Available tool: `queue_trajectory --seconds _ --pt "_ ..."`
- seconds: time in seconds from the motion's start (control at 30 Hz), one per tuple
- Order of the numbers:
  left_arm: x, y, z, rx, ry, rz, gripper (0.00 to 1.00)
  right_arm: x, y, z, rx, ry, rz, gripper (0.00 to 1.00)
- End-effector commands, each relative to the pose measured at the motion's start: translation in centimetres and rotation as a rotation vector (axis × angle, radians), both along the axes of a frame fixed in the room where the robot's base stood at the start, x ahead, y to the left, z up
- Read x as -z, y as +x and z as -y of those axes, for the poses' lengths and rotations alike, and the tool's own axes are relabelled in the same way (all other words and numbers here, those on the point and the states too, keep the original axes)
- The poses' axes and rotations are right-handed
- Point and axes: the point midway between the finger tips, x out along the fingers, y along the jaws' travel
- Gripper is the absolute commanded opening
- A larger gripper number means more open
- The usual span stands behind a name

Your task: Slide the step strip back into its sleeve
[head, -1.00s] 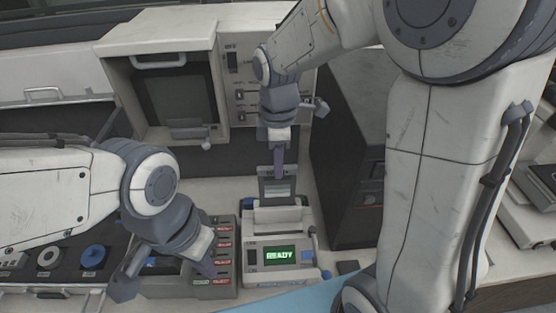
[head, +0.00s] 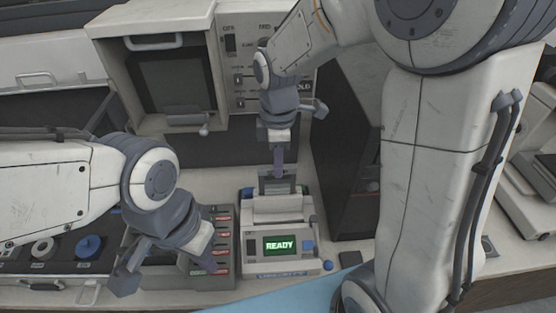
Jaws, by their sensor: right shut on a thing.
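My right gripper (head: 278,172) comes down from above, its fingers pointing down, and is shut on a small grey plate (head: 278,188), which looks like the step strip. The plate stands upright at the back of a white desktop device (head: 281,207) with a green "READY" display (head: 279,245). The device hides the plate's lower end. I cannot make out a separate sleeve. My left gripper (head: 170,270) is low at the left, over a grey box (head: 224,240) with red and green labels. Its fingers look spread apart, with nothing visible between them.
A cabinet with a dark screen (head: 177,80) and a switch panel stands behind. A tall black case (head: 345,165) stands close to the right of the device. Round knobs or spools (head: 89,247) sit at the left. A blue mat (head: 280,294) lies in front.

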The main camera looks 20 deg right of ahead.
Motion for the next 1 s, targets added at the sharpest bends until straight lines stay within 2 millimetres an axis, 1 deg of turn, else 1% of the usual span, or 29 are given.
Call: queue_trajectory --seconds 0.03,0.5,0.83,1.0 --pt "0.5 0.0 0.0 0.000 0.000 0.000 0.00 0.6 0.0 0.0 0.000 0.000 -0.001 0.00" --pt "2.7 0.0 0.0 0.001 0.000 0.000 0.00 3.9 0.0 0.0 0.000 0.000 -0.001 0.00" --pt "4.2 0.0 0.0 0.002 0.000 0.000 0.00 6.2 0.0 0.0 0.000 0.000 -0.001 0.00" --pt "4.7 0.0 0.0 0.002 0.000 0.000 0.00 7.0 0.0 0.0 0.000 0.000 0.000 0.00"
